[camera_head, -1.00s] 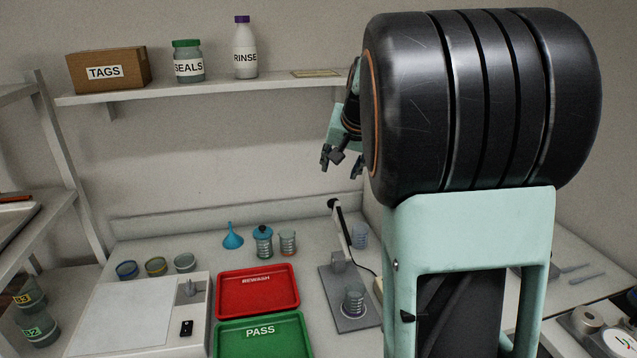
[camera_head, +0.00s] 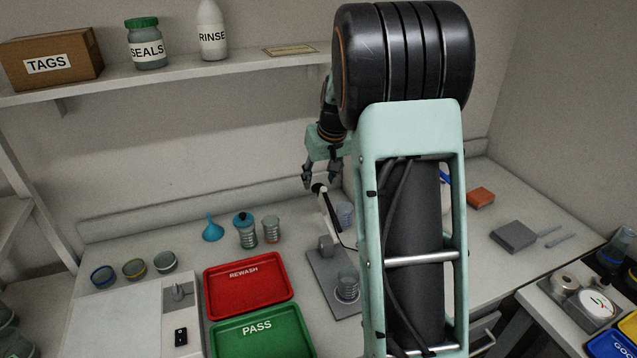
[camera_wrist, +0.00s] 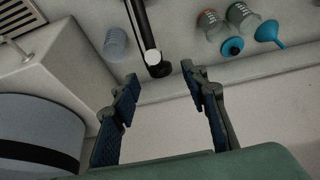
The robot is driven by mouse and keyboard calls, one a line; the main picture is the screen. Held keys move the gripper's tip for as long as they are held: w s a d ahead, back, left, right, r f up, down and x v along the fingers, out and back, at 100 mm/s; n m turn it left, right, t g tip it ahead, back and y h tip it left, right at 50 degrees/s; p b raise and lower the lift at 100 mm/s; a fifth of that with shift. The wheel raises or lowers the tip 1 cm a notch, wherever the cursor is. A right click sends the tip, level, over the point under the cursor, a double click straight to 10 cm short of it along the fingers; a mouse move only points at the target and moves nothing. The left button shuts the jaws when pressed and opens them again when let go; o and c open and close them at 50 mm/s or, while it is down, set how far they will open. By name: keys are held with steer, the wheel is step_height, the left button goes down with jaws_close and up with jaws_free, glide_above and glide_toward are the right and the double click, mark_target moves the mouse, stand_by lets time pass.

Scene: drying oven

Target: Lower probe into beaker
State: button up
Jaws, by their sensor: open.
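The probe (camera_head: 325,205) is a slim arm with a black end and a white section, raised at a tilt on a grey stand (camera_head: 325,262). A clear beaker (camera_head: 347,287) stands on the stand's base plate. My gripper (camera_head: 322,180) is open and empty, just above the probe's upper end. In the wrist view, my gripper (camera_wrist: 160,82) has its two dark fingers spread, with the probe's black end (camera_wrist: 160,70) near the gap between their tips. I cannot tell whether a finger touches it. The probe's lower end is hard to make out.
Another clear beaker (camera_head: 344,214) stands close behind the probe. Red (camera_head: 249,280) and green (camera_head: 262,332) trays lie in front. A shelf (camera_head: 190,72) runs above.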

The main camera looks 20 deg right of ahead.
mark_target(318, 185)
steer(key=shift+x, duration=1.75)
jaws_close()
